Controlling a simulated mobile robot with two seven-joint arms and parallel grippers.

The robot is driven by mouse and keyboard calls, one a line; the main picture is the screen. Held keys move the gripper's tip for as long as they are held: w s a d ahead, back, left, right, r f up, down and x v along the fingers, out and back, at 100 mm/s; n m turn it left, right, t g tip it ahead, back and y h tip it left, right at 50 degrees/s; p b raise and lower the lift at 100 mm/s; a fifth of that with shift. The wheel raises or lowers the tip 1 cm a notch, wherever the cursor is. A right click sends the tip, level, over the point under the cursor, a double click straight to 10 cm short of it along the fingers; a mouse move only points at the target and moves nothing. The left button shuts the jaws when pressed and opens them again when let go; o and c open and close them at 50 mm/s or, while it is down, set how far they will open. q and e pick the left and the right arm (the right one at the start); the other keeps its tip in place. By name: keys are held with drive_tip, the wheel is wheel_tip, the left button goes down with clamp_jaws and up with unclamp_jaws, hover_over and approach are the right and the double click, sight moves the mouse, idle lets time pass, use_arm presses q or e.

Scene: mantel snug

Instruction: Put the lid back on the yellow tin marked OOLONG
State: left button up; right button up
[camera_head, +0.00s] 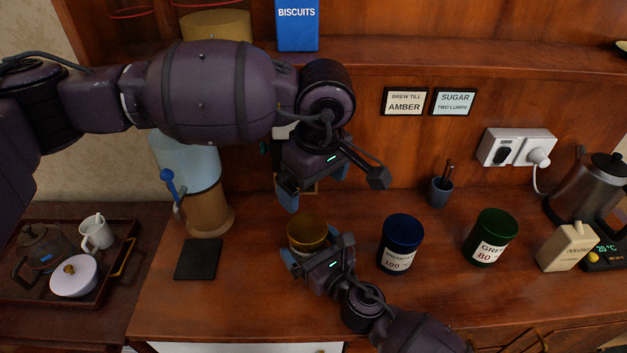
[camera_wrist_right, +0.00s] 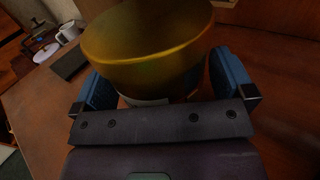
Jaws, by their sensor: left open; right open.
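The yellow tin (camera_head: 305,229) stands upright on the wooden counter, left of the blue tin. My right gripper (camera_head: 318,248) is open at its near side. In the right wrist view, the tin (camera_wrist_right: 150,50) is between the two blue fingers, with a gap beside each. Only a sliver of its pale label shows, so the marking cannot be read. No separate lid can be made out.
A blue tin (camera_head: 401,242) and a green tin (camera_head: 490,236) stand to the right. A black slab (camera_head: 199,259) and a water dispenser (camera_head: 207,208) are left. A tray (camera_head: 117,279) holds a teapot and cup. Bare counter lies between the slab and yellow tin.

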drive_tip(key=b+v, duration=0.1)
drive_tip(key=v, duration=0.9)
drive_tip(key=shift+s+d, duration=0.3)
